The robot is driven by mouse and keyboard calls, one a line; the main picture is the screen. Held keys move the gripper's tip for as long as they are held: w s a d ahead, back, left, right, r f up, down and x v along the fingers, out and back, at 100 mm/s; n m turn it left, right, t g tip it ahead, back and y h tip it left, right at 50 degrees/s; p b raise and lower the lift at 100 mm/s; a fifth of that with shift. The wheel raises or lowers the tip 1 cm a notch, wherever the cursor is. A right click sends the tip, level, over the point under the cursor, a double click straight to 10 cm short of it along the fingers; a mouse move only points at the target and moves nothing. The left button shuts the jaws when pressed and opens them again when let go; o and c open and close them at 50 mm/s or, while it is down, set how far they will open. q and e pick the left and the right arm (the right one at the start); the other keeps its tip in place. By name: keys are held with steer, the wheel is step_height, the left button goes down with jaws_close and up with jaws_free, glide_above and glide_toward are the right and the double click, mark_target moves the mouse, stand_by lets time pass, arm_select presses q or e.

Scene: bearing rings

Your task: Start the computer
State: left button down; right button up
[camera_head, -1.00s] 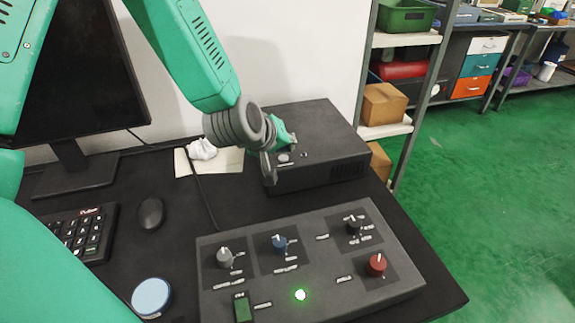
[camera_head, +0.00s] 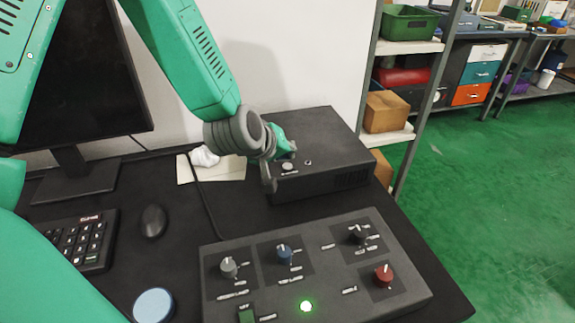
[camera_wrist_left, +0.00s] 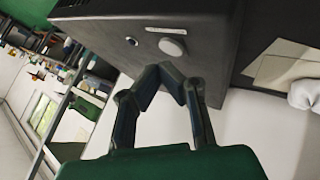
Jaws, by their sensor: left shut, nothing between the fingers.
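The computer is a black box (camera_head: 335,153) at the back of the desk, next to the wall. My left gripper (camera_head: 279,163) is at the box's front left, by the button. In the left wrist view the left gripper (camera_wrist_left: 160,73) is shut and empty, its fingertips just short of the round button (camera_wrist_left: 172,47) on the box (camera_wrist_left: 210,25). I cannot tell whether they touch. My right gripper is not in view.
A control panel (camera_head: 330,250) with several knobs and a lit green light (camera_head: 306,306) lies in front. A monitor (camera_head: 85,80), keyboard (camera_head: 85,240), mouse (camera_head: 153,221) and blue-topped round object (camera_head: 153,305) are at left. A shelf (camera_head: 412,47) stands behind right.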

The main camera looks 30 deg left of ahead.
arm_select(q)
steer(key=shift+a, duration=0.15)
steer(key=shift+d, duration=0.5)
steer(key=shift+d+f, duration=0.15)
steer(key=shift+f, duration=0.05)
steer(key=shift+a+f, duration=0.15)
steer(key=shift+a, duration=0.25)
steer(key=shift+d+f, duration=0.1)
steer(key=shift+d, duration=0.2)
steer(key=shift+a+f, duration=0.15)
steer(key=shift+f, duration=0.05)
steer(key=shift+r, duration=0.1)
steer(key=shift+s+r+p, duration=0.1)
steer(key=shift+r+p, duration=0.5)
steer(key=shift+r, duration=0.1)
